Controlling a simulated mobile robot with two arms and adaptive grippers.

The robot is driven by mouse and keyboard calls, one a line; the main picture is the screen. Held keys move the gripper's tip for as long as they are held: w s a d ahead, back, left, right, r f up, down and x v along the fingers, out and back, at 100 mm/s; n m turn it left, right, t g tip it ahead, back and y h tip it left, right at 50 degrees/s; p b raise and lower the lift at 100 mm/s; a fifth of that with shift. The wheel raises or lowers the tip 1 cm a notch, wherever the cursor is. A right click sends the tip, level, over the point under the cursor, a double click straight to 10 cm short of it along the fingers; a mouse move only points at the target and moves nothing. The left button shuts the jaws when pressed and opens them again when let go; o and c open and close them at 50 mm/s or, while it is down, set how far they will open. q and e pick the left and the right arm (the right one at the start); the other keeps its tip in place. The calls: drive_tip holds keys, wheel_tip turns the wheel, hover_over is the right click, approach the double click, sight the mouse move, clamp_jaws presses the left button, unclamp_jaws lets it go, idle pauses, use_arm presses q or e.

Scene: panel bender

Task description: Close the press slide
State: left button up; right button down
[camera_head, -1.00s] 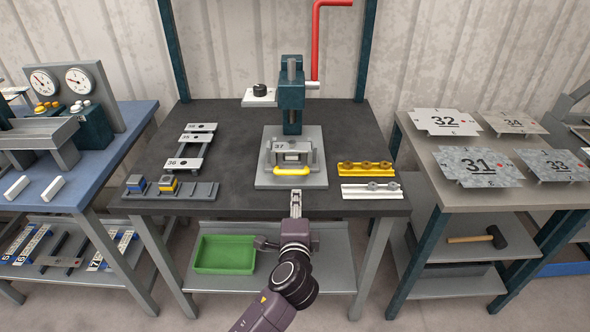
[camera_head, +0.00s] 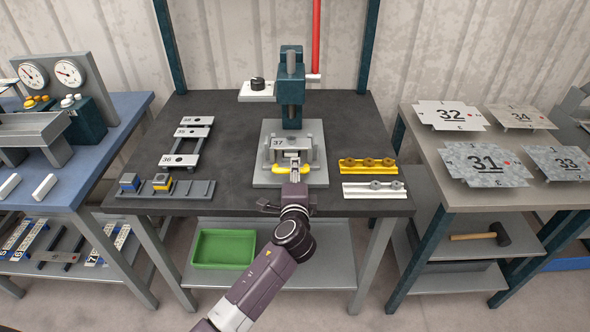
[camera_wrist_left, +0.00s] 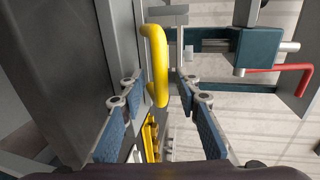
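The press slide (camera_head: 277,155) is a grey plate block marked 37 on the base of a dark teal press (camera_head: 291,95). Its yellow bar handle (camera_head: 279,169) faces the front. My left gripper (camera_head: 293,163) is at the handle. In the left wrist view, the yellow handle (camera_wrist_left: 157,62) lies between the two spread fingers of the left gripper (camera_wrist_left: 157,88), with visible gaps to both sides. The fingers are open and not clamped on it. My right gripper is not in view.
A yellow rail (camera_head: 368,165) and a white rail (camera_head: 374,190) lie right of the press. Grey numbered strips (camera_head: 187,146) and a rack with small blocks (camera_head: 166,190) lie left. A red lever (camera_head: 316,40) rises behind. A green bin (camera_head: 223,248) sits on the lower shelf.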

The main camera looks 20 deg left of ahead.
use_arm(q)
drive_tip(key=shift+w+a+f, duration=0.1)
drive_tip(key=shift+w+a, duration=0.05)
drive_tip(key=shift+w, duration=0.3)
clamp_jaws()
